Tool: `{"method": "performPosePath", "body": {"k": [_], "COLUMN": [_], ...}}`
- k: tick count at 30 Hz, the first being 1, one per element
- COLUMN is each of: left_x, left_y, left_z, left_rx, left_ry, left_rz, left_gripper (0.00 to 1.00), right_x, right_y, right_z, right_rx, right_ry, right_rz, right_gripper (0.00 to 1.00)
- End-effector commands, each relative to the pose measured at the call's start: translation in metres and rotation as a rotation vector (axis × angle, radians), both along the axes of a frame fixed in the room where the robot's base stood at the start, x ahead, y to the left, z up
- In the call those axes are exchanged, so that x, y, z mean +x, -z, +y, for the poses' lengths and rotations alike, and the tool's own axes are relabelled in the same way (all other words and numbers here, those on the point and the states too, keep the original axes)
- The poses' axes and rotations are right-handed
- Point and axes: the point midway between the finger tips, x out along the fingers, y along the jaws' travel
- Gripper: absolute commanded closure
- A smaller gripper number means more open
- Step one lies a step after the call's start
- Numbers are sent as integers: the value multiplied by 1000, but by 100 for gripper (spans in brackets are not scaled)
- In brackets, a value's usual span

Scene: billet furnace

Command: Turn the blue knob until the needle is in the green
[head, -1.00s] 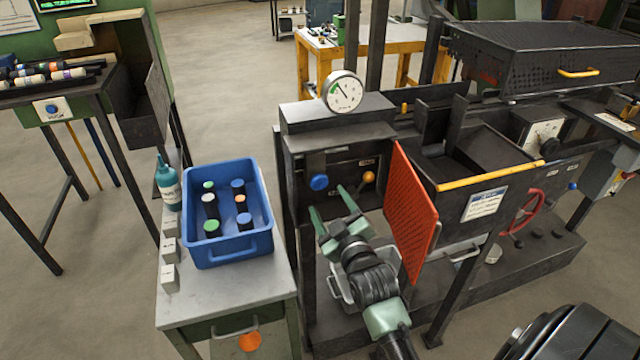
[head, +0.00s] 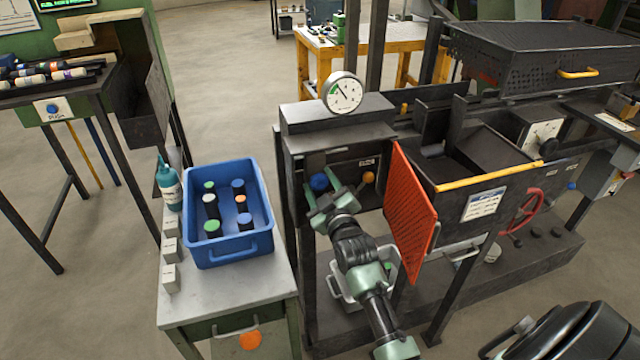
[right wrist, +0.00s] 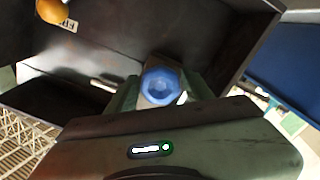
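The blue knob (head: 319,182) is on the dark front panel under the gauge; it also shows in the right wrist view (right wrist: 162,86). My right gripper (head: 323,188) is at the knob with its fingers apart, one on either side of it. In the wrist view there seems to be a gap between knob and fingers, so it does not look clamped. The round white gauge (head: 342,92) stands on top of the panel housing. Its needle points up and left, near the upper end of the green band at the left. My left gripper is not in view.
An orange knob (head: 367,178) sits just right of the blue one. A red perforated door (head: 411,212) stands open to the right of my arm. A blue bin (head: 254,245) with several capped cylinders is on the side table at the left. A grey bin (head: 343,287) is below.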

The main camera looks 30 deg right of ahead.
Motion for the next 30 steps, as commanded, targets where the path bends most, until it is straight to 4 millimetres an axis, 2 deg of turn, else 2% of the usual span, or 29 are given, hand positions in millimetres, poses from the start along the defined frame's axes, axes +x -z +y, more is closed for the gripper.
{"method": "performPosePath", "body": {"k": [1, 4, 5, 8, 15, 23, 24, 26, 30], "left_x": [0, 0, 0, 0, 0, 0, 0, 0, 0], "left_y": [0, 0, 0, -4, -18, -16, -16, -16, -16], "left_z": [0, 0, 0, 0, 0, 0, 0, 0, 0], "left_rx": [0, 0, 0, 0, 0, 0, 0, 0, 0], "left_ry": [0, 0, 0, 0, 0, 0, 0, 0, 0], "left_rz": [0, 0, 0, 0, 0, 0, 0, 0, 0], "left_gripper": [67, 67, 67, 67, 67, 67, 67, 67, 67], "right_x": [0, 0, 0, 0, 0, 0, 0, 0, 0], "right_y": [0, 0, 0, -1, -1, 0, 0, 0, 0], "right_z": [0, 0, 0, 0, 0, 0, 0, 0, 0], "right_rx": [0, 0, 0, 28, 230, 239, 239, 238, 238], "right_ry": [0, 0, 0, 0, 1, 0, 0, 0, 0], "right_rz": [0, 0, 0, -5, -54, -57, -57, -57, -57], "right_gripper": [66, 94, 98, 98, 98, 98, 49, 36, 36]}}
